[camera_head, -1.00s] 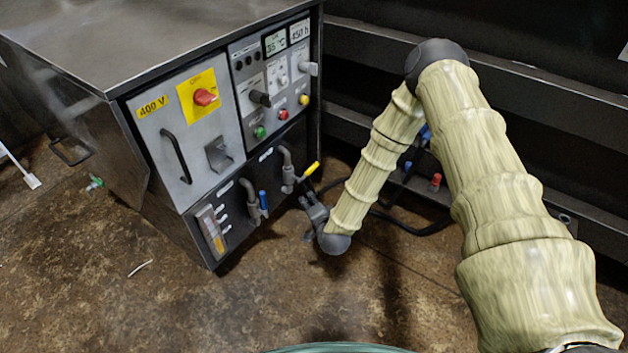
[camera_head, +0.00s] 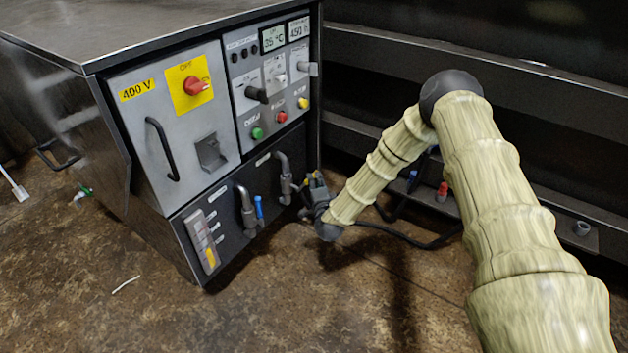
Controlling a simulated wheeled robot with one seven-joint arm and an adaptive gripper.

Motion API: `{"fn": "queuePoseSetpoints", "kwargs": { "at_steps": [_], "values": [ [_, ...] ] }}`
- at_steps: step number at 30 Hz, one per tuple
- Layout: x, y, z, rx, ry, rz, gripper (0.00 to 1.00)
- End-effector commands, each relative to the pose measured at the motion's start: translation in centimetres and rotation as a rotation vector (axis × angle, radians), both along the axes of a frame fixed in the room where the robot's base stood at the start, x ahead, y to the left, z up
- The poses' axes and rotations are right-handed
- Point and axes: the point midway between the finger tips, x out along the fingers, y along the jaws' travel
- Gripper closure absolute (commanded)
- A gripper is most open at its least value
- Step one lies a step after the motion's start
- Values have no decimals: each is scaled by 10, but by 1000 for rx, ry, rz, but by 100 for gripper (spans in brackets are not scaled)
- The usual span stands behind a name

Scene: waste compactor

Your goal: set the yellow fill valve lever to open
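The fill valve's grey bent pipe (camera_head: 284,178) is on the dark lower front panel of the cabinet, on the right side. Its yellow lever is not clearly visible now; my gripper appears to cover that spot. My gripper (camera_head: 308,197) is at the end of the pale-sleeved arm, just right of this pipe and close to the panel. Its fingers are small and dark, so I cannot tell whether they are open or shut, or whether they touch the lever.
A second bent pipe with a blue lever (camera_head: 260,207) stands to the left. Above are a red rotary switch (camera_head: 197,86), a black door handle (camera_head: 163,149) and push buttons. A dark cable (camera_head: 412,243) runs right of my gripper. Open floor lies in front.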

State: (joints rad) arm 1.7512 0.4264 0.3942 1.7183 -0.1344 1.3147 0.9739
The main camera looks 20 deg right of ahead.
Motion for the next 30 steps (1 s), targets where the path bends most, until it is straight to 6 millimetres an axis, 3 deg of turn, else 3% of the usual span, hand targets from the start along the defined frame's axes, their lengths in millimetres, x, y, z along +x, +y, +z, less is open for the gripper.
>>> {"fn": "queuePoseSetpoints", "kwargs": {
  "at_steps": [9,23,30],
  "values": [
    [43,-6,-7,0,-2,-1,62],
    [53,-7,-7,-1,0,0,62],
    [53,-7,-7,-1,0,0,100]
  ]
}}
